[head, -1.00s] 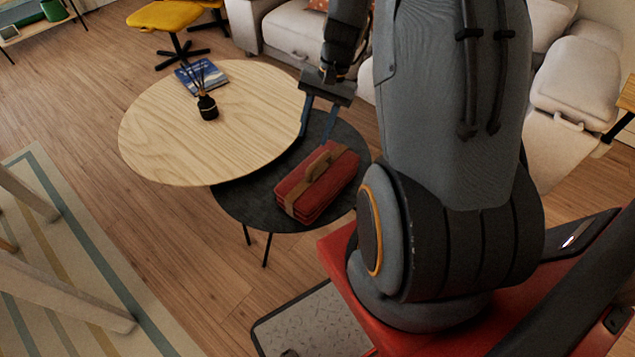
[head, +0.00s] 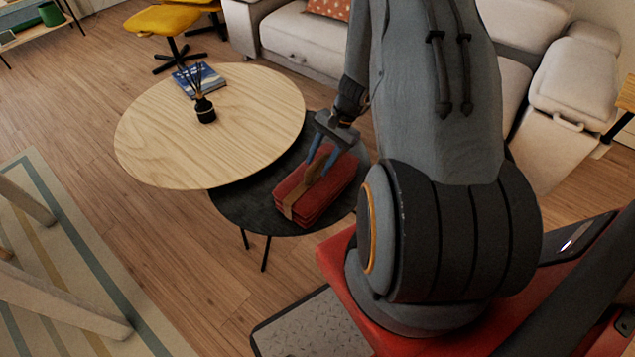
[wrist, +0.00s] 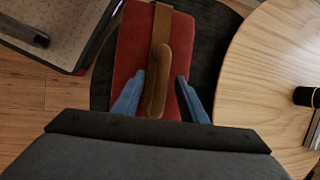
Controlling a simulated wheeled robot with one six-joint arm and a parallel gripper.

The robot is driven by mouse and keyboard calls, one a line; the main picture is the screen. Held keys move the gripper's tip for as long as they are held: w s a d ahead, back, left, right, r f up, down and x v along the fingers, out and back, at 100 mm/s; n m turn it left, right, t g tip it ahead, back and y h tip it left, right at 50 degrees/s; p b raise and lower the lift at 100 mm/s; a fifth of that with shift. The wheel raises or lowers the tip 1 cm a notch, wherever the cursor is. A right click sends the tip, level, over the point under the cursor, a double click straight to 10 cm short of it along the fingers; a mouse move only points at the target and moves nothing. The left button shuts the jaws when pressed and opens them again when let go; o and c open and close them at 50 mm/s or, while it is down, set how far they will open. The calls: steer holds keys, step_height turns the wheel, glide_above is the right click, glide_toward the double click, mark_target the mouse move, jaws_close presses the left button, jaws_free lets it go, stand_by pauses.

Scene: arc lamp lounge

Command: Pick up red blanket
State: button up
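The red blanket (head: 330,193) is a folded bundle with a brown strap and a raised brown handle, lying on the dark round side table (head: 243,202). In the wrist view the blanket (wrist: 132,50) lies straight ahead, with its brown handle (wrist: 156,85) in the middle. My gripper (head: 319,166) is down over the blanket. In the wrist view my gripper (wrist: 158,90) is open, with its blue fingers on either side of the handle. A gap shows between the left finger and the handle, and another on the right. Whether the fingertips touch the blanket top is unclear.
A light wooden round table (head: 150,130) stands beside and partly over the dark one. It bears a black reed diffuser (head: 205,110) and a blue book (head: 208,80). A pale sofa (head: 300,45) is behind.

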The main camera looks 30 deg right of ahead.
steer(key=shift+a+f, duration=0.2)
steer(key=shift+f, duration=0.25)
jaws_close()
stand_by(1.1)
